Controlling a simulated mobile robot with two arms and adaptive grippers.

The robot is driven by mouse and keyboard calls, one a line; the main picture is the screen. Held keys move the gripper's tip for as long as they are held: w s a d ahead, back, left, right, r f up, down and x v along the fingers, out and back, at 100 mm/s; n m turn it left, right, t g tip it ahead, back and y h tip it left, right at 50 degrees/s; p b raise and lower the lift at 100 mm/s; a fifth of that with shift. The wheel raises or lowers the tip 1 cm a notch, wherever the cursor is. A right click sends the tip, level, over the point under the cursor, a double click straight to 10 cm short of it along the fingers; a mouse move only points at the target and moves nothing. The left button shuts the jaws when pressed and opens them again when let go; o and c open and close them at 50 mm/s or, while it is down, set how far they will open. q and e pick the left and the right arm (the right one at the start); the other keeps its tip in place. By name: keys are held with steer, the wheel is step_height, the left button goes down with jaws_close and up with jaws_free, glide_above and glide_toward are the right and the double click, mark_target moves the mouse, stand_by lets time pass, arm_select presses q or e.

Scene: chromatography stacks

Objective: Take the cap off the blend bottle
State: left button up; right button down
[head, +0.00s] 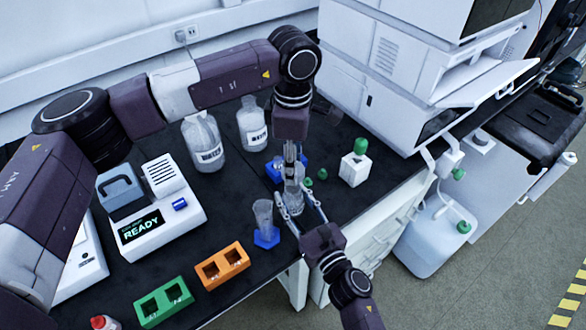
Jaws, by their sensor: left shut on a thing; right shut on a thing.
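A clear glass bottle (295,198), which looks like the blend bottle, stands upright at the front right part of the dark bench. My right gripper (298,206) comes from below with its fingers around the bottle's lower body, shut on it. My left gripper (291,168) points straight down from above and is shut at the bottle's top. Its fingers hide the cap, so I cannot make out the cap's shape. Two small green pieces that look like caps, one nearer (308,181) and one farther (322,174), lie on the bench just right of the grippers.
A white block with a green top (355,169) stands to the right. A blue-footed cylinder (265,222), an orange rack (223,265) and a green rack (164,302) stand front left. Two large clear bottles (205,142) (252,124) stand behind. A white instrument stack (385,65) rises back right.

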steer(key=c, duration=1.1)
jaws_free()
steer(key=shift+c, duration=0.2)
steer(key=v, duration=1.2)
